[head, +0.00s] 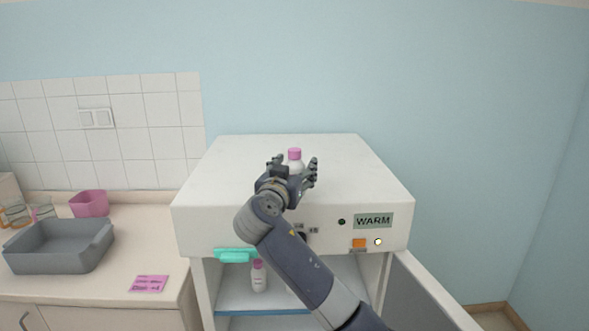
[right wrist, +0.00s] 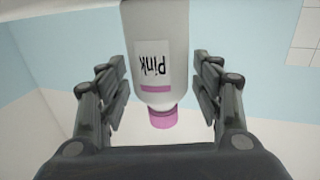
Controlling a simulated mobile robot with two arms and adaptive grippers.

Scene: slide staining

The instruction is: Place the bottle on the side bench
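A white bottle with a pink cap (head: 295,155) is upright at the top of the white WARM cabinet (head: 235,165). The right wrist view shows it upside down, with a "Pink" label (right wrist: 153,66). My right gripper (head: 296,170) is around the bottle, one finger on each side. The fingers look open, with small gaps to the bottle; the hand hides its base in the head view. The bench at the left (head: 120,268) has a pale top. My left gripper is not in view.
A second pink-capped bottle (head: 259,277) stands inside the cabinet, whose door (head: 425,290) is open at the right. On the bench are a grey tub (head: 60,262), a pink container (head: 89,204), glassware (head: 16,214) and a pink note (head: 149,284).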

